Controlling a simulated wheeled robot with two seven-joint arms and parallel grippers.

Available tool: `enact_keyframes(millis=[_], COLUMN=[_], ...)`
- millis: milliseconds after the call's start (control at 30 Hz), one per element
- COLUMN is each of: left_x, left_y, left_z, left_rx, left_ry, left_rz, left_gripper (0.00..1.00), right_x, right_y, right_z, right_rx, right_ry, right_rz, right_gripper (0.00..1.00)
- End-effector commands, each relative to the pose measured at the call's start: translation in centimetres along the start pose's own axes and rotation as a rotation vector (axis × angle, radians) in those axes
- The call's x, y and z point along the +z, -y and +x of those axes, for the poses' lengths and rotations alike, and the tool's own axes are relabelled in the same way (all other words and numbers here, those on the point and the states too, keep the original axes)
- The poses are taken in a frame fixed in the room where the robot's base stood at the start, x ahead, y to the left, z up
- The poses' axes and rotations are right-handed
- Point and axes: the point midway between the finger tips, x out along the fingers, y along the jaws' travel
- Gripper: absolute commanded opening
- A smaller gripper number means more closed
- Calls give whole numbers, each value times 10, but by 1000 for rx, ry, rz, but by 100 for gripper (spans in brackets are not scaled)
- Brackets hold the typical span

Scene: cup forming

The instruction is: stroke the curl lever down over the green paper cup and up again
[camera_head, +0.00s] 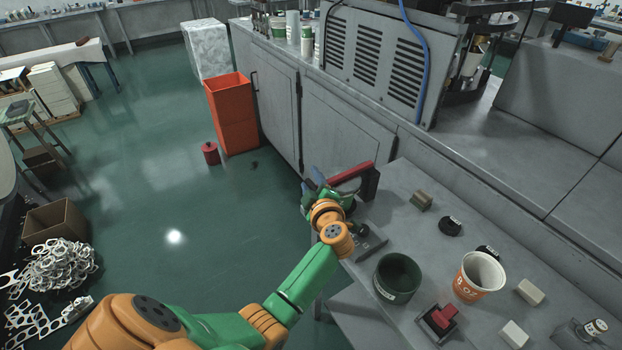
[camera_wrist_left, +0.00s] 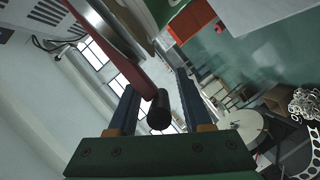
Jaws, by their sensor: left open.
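The curl lever is a red bar (camera_head: 350,172) on a dark stand at the left end of the grey bench. In the left wrist view its red arm (camera_wrist_left: 128,65) ends in a black knob (camera_wrist_left: 158,110). My left gripper (camera_head: 314,186) is at the free end of the lever. Its fingers (camera_wrist_left: 158,104) are open, one on each side of the knob, with gaps showing. My right gripper is not in view.
A dark green round container (camera_head: 396,279) and an orange paper cup (camera_head: 478,276) stand on the bench. A red-topped block (camera_head: 438,320) and several small blocks lie near them. A grey machine (camera_head: 380,60) stands behind. Open green floor and an orange bin (camera_head: 232,112) lie to the left.

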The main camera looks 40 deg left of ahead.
Motion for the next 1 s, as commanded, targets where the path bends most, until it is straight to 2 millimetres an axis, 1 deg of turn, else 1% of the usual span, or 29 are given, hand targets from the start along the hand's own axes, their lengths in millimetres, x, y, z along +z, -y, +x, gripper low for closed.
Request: enact_keyframes(millis=[67,100,167,200,267,300,1000], left_x=[0,0,0,0,0,0,1], left_y=[0,-1,-1,0,0,0,2], left_z=[0,0,0,0,0,0,0], left_rx=[0,0,0,0,0,0,-5], left_ry=[0,0,0,0,0,0,1], left_rz=[0,0,0,0,0,0,4], left_gripper=[50,47,31,20,4,0,0], right_x=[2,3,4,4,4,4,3], right_y=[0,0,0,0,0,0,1], right_z=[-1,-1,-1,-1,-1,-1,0], right_rx=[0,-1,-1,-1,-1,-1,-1], right_ry=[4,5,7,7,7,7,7], right_rz=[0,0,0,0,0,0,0], right_gripper=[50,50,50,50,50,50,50])
